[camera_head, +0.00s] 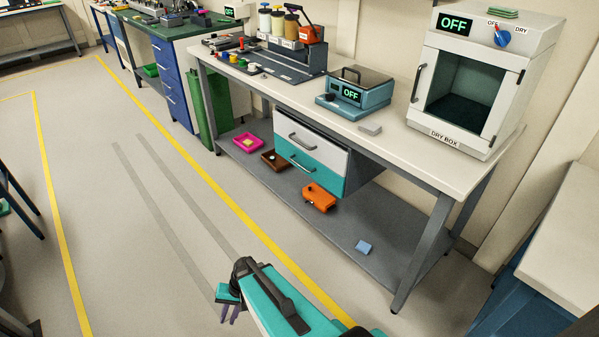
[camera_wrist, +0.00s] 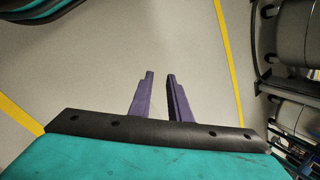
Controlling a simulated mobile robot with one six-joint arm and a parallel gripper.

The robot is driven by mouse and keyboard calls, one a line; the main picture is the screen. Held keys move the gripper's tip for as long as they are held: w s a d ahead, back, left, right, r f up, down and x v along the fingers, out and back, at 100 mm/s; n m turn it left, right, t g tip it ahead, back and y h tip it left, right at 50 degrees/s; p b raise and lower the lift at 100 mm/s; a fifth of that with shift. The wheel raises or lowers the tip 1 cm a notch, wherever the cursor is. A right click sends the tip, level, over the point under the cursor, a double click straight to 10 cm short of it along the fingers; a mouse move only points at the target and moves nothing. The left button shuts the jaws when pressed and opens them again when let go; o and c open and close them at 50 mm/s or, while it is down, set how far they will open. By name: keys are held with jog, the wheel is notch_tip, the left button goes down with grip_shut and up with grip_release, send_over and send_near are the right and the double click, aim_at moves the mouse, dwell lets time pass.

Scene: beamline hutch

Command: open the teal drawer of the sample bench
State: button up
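The teal drawer (camera_head: 309,165) is the lower of two drawers hung under the top of the sample bench (camera_head: 385,140). It has a dark bar handle (camera_head: 301,163) and looks closed, its front in line with the white drawer (camera_head: 312,138) above it. My gripper (camera_head: 229,312) is low over the floor in front of the bench, well apart from the drawer. In the wrist view its two purple fingers (camera_wrist: 161,92) are parted with only bare floor between them. The drawer cannot be made out in the wrist view.
On the lower shelf (camera_head: 345,222) are an orange box (camera_head: 319,197), a brown tray (camera_head: 276,160), a magenta tray (camera_head: 248,142) and a blue block (camera_head: 363,247). A grey bench leg (camera_head: 422,250) stands at the front right. The floor (camera_head: 150,230) left of the bench is clear.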

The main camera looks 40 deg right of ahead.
jog(key=w+d+r+m+t+b, duration=0.35)
jog(key=w+d+m+t, duration=0.2)
jog(key=w+d, duration=0.65)
jog(key=m+t+h+b, duration=0.8)
jog(key=m+h, duration=0.3)
jog(key=m, duration=0.5)
send_near(301, 167)
jog(key=shift+r+v, duration=0.2)
jog(key=shift+v, duration=0.9)
jog(key=shift+w+d, duration=0.1)
jog(key=shift+f+x, duration=0.2)
jog(key=shift+x, duration=6.6)
jog(key=shift+c, duration=0.4)
